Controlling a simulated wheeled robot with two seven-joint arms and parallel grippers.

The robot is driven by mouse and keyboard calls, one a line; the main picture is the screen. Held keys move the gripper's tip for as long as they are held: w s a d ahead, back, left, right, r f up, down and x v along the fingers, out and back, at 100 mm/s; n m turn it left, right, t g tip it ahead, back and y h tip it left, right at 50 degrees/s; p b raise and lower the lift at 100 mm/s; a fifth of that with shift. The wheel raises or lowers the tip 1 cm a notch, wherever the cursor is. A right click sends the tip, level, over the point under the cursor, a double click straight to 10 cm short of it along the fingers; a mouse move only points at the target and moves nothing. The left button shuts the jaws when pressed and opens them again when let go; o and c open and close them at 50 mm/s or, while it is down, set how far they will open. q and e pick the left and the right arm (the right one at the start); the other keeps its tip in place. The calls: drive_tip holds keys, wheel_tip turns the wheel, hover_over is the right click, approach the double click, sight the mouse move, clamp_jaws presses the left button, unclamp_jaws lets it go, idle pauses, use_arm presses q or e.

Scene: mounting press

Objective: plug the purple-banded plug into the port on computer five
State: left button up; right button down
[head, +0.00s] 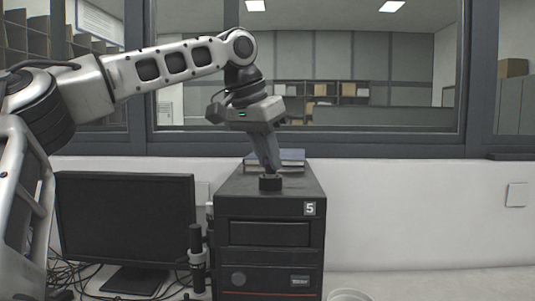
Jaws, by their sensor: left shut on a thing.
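Computer five (269,240) is a black tower with a white "5" label at its upper right front corner. My left gripper (270,172) points down over the tower's top. It is shut on a short black cylindrical piece (271,184), whose lower end is at the top surface of the tower. No purple band shows on this piece, so I cannot tell for certain that it is the plug. I cannot make out a port; any port under the piece is hidden. My right gripper is not in view.
A dark monitor (126,222) stands left of the tower, with tangled black cables (68,280) below it. A black upright cylinder (196,250) stands close to the tower's left side. Books (289,157) lie behind the gripper. A pale round rim (347,295) shows at the bottom.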

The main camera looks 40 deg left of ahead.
use_arm(q)
drive_tip(key=shift+f, duration=0.2)
drive_tip(key=o, duration=1.5)
drive_tip(key=shift+r, duration=3.7)
